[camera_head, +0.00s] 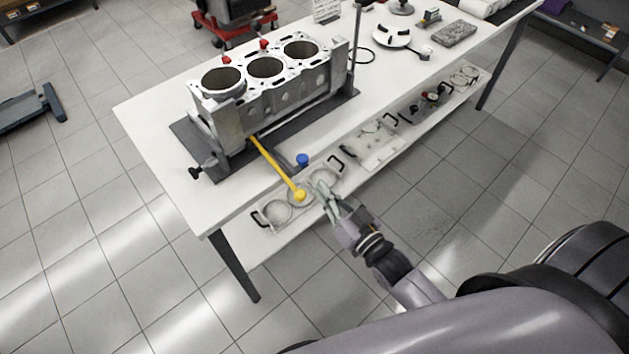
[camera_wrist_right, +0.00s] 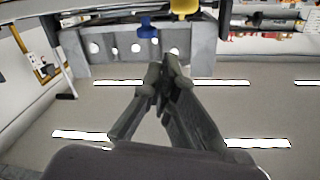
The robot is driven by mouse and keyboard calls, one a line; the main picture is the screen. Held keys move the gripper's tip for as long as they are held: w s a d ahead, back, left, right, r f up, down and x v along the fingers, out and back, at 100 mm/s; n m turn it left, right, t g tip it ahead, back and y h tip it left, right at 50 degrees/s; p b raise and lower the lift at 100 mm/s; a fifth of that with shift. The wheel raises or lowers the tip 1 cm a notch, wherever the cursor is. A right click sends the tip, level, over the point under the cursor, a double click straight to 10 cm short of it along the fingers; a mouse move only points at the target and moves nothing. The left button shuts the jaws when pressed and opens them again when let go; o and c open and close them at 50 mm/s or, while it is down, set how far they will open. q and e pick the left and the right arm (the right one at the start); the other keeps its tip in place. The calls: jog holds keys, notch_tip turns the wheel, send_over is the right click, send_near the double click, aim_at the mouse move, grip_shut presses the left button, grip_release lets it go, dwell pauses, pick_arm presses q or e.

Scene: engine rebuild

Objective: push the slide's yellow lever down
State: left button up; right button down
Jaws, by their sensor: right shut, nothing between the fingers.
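The yellow lever (camera_head: 275,167) sticks out from the slide under the grey engine block (camera_head: 265,95) and slopes down toward the front, past the table edge. It ends in a round yellow knob (camera_head: 299,194). My right gripper (camera_head: 322,188) is shut and empty, close to the right of the knob in the head view; whether it touches cannot be told. In the right wrist view the shut fingertips (camera_wrist_right: 165,75) point toward the block, and the yellow knob (camera_wrist_right: 184,8) shows at the top edge, apart from them. A blue knob (camera_head: 302,159) sits near the lever. My left gripper is not in view.
The white table (camera_head: 150,120) carries the block on a dark base plate. A lower shelf (camera_head: 262,245) holds clear trays with black handles, under the lever. A white round part (camera_head: 397,36) and a grey block (camera_head: 453,34) lie at the back right. The floor in front is clear.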

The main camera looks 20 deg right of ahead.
jog(key=shift+v, duration=2.1)
jog(key=shift+f, duration=0.1)
jog(key=s+d+f+g+h, duration=0.1)
jog(key=s+f+g, duration=0.2)
jog(key=f, duration=0.7)
jog(key=s+d+f+n+g+h, duration=0.15)
jog(key=s+f, duration=0.25)
jog(key=f, duration=0.6)
jog(key=s+f+m+g+h, duration=0.1)
jog(key=s+f+g, duration=0.25)
jog(key=f, duration=0.65)
jog(key=s+f+n+g, duration=0.1)
jog(key=s+f+g, duration=0.3)
jog(key=s+f, duration=0.3)
jog(key=s+f+n+g, duration=0.1)
jog(key=s+f+g, duration=0.3)
jog(key=s+f, duration=0.4)
jog(key=s+d+h, duration=0.1)
jog(key=s, duration=0.6)
jog(key=shift+s+f, duration=0.2)
jog(key=shift+n, duration=0.25)
